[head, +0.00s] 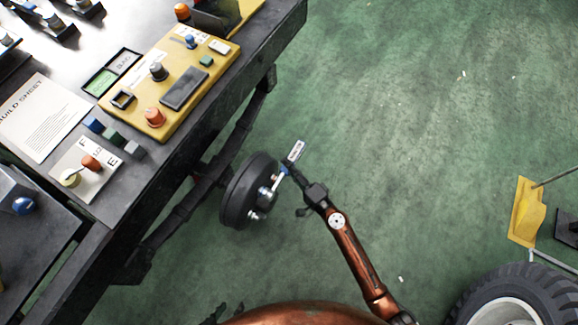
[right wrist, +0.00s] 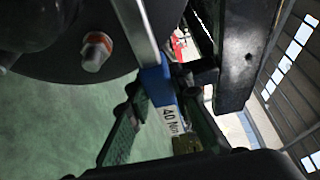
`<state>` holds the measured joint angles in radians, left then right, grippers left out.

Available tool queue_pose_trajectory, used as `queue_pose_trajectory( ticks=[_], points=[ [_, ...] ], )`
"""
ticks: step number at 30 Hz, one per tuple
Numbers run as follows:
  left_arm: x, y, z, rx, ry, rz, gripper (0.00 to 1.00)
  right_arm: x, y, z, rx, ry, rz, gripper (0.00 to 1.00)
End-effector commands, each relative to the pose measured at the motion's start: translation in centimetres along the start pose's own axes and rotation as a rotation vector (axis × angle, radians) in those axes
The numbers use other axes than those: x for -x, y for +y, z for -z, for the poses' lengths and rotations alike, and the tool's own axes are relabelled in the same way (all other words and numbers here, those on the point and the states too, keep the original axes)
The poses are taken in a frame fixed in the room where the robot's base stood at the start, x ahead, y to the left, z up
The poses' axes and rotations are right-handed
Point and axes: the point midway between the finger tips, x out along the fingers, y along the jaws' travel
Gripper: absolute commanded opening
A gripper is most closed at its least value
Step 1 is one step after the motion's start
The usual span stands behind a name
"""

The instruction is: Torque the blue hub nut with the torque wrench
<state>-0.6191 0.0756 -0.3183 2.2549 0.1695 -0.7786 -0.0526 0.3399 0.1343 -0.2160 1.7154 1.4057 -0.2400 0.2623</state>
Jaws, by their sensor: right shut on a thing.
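The dark round hub (head: 236,193) stands beside the bench, with bright studs or nuts on its face; it also fills the upper left of the right wrist view (right wrist: 60,68). My right gripper (head: 290,171) is shut on the torque wrench (head: 297,151). The wrench has a silver shaft, a blue band and a "40 Nm" label (right wrist: 171,121). Its silver end reaches to the hub face; contact is unclear. An orange-ringed nut (right wrist: 97,50) sits left of the shaft. Dark tips at the bottom edge may be my left gripper (head: 217,313).
The bench (head: 170,160) at left carries a yellow control box (head: 205,80), a build sheet (head: 42,115) and a small lever panel (head: 88,168). A tyre (head: 515,300) and a yellow stand (head: 526,212) are at right. The green floor between is mostly clear.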

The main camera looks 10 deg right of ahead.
Motion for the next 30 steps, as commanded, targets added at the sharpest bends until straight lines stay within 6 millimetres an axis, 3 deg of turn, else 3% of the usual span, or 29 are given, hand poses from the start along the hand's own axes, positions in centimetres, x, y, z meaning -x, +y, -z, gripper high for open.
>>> queue_pose_trajectory(
  ticks=[14,30],
  points=[
    [0.1,0.1,-0.2,-0.001,-0.004,-0.001,0.4,-0.1,-0.2,0.0,-0.002,0.0,0.003,0.0],
    [1.7,0.5,1.7,-0.008,0.027,-0.001,0.4,-0.2,1.5,-0.2,-0.154,-0.002,-0.058,0.0]
  ],
)
